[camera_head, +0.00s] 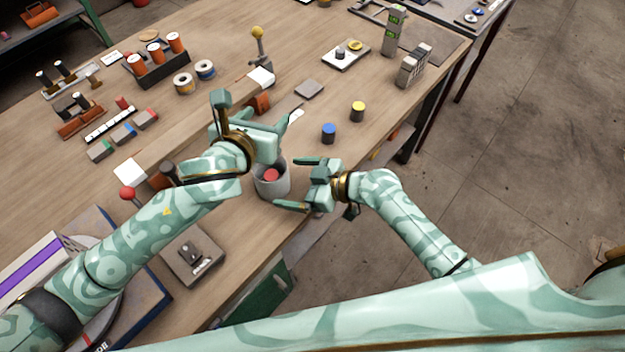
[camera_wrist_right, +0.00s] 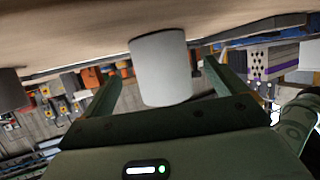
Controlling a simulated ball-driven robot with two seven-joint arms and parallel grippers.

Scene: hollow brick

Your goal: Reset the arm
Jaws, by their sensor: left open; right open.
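A light grey cup (camera_head: 272,181) stands upright near the table's front edge with a red round object (camera_head: 271,175) inside. My right gripper (camera_head: 287,183) is open at the cup's right, its fingers pointing left toward it. In the right wrist view the cup (camera_wrist_right: 161,68) shows between the two spread fingers of my right gripper (camera_wrist_right: 162,75), with no clear contact. My left gripper (camera_head: 287,128) is open above the table, just behind the cup in the picture. I see nothing held in it; its fingers are partly hidden.
A blue cylinder (camera_head: 328,133) and a yellow-topped cylinder (camera_head: 358,111) stand right of the grippers. A red-knobbed lever (camera_head: 128,193) and a grey switch box (camera_head: 191,256) are near my left arm. A yellow-knobbed lever (camera_head: 257,33) stands behind. The floor at right is clear.

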